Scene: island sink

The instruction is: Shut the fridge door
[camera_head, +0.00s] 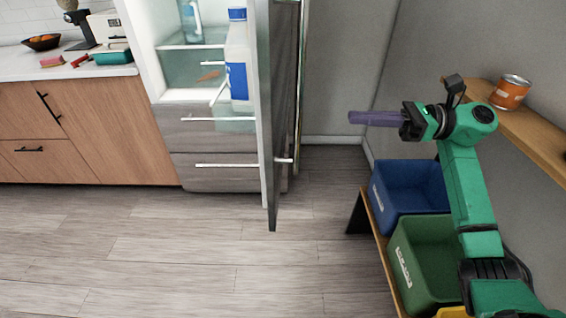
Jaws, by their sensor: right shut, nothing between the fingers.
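The fridge (190,97) stands at the upper middle with its lit inside showing. Its door (265,110) is swung open and seen almost edge-on, pointing toward me. A white bottle with a blue label (237,55) sits at the door's inner side. My right gripper (352,117) is to the right of the door, apart from it, with its purple fingers shut and empty, pointing left. My left gripper is not in view.
A blue bin (408,187) and a green bin (428,255) stand on a low rack below my right arm. A shelf with an orange can (510,92) is at the right. A counter (60,66) is at the left. The floor (200,250) before the fridge is clear.

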